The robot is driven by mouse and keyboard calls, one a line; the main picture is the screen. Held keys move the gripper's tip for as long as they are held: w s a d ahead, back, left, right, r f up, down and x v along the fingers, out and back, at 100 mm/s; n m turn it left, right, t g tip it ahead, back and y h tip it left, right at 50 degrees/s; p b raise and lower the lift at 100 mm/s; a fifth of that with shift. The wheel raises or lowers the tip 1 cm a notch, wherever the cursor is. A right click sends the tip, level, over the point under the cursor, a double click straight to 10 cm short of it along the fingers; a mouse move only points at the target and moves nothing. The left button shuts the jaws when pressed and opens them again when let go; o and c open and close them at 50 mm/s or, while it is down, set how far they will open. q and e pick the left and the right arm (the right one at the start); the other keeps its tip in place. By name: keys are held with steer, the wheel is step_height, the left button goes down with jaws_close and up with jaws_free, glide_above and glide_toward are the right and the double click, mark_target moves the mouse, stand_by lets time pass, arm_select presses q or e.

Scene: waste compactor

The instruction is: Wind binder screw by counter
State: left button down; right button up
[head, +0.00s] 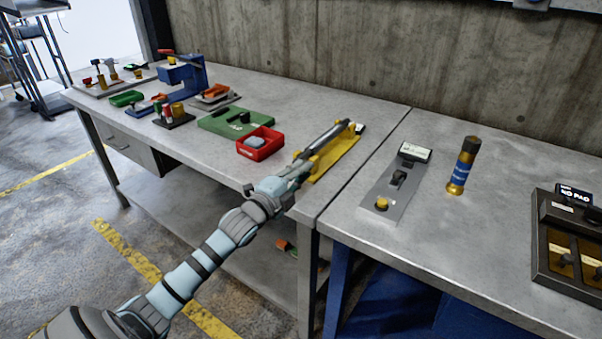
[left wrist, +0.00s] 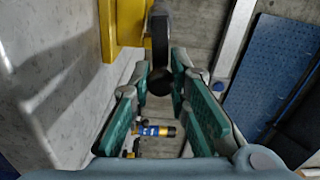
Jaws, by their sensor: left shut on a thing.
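The binder (head: 336,157) is a yellow stand at the bench's right end, with a long grey screw (head: 328,136) along its top. A small dark counter block (head: 359,128) sits at its far end. My left gripper (head: 298,169) is at the binder's near end. In the left wrist view, the teal-padded fingers (left wrist: 162,80) are around a black knob on a dark crank arm (left wrist: 160,38), beside the yellow body (left wrist: 124,22). The gripper is shut on this crank knob. The counter's reading is too small to tell. My right gripper is out of view.
A red bin (head: 260,145) and green tray (head: 236,121) stand left of the binder. A blue press (head: 183,76) and small parts stand farther back. The right bench holds a grey switch panel (head: 398,180), blue-and-gold cylinder (head: 462,166) and dark control box (head: 570,240).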

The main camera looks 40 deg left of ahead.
arm_select(q)
steer(key=shift+f+m, duration=0.3)
steer(key=shift+m, duration=0.2)
steer(key=c, duration=1.5)
jaws_free()
steer(key=s, duration=1.2)
steer(key=shift+d, duration=0.15)
